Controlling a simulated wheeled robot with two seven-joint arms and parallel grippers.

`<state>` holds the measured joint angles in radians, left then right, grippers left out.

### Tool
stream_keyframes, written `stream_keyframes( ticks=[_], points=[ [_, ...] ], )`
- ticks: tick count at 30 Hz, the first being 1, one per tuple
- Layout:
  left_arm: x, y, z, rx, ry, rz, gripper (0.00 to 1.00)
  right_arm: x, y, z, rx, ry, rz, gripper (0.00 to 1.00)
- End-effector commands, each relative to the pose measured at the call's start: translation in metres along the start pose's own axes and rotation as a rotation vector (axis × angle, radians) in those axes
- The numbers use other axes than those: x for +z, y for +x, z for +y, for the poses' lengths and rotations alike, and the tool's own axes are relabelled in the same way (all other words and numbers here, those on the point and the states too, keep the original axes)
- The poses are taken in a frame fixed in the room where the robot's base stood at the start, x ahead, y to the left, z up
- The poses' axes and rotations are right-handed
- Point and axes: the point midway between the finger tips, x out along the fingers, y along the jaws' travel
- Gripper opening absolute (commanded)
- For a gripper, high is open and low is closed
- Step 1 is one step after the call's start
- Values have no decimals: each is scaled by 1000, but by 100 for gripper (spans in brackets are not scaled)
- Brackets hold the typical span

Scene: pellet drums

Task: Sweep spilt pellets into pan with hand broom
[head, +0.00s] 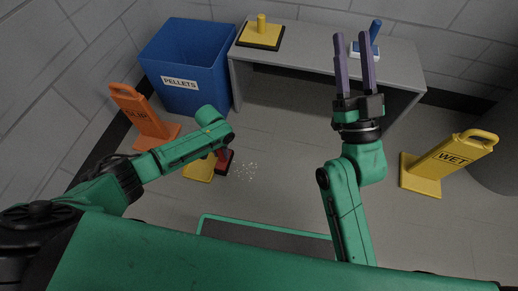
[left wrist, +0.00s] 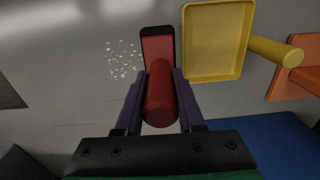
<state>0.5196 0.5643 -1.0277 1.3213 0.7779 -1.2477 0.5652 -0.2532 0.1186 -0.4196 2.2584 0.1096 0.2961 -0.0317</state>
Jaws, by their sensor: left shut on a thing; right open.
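The red hand broom (left wrist: 160,95) with a black-edged head is held by its handle between the fingers of my left gripper (left wrist: 158,76). Its head (head: 226,160) shows in the head view beside the pan, partly behind my left arm, which hides the left fingers there. The yellow pan (left wrist: 218,42) lies on the floor right beside the broom head in the left wrist view; part of it shows in the head view (head: 199,171). Pale spilt pellets (head: 244,171) are scattered on the floor on the broom's other side, also in the left wrist view (left wrist: 122,60). My right gripper (head: 352,42) is open and empty, raised before the table.
A blue bin labelled PELLETS (head: 180,83) stands beside a grey table (head: 315,41) bearing a yellow-handled tool (head: 261,36) and a blue-handled one (head: 374,36). An orange sign (head: 138,116) stands left, a yellow WET sign (head: 452,162) right. Floor right of the pellets is clear.

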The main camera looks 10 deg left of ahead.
Motion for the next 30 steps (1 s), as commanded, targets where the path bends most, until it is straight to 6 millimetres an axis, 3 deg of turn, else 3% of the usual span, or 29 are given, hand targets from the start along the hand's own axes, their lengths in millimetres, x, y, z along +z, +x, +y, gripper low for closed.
stream_keyframes(
  ticks=[30],
  points=[
    [1, -8, -2, 0, -1, 1, 0, 77, -50, -1, 43, 69, -273, 50]
  ],
)
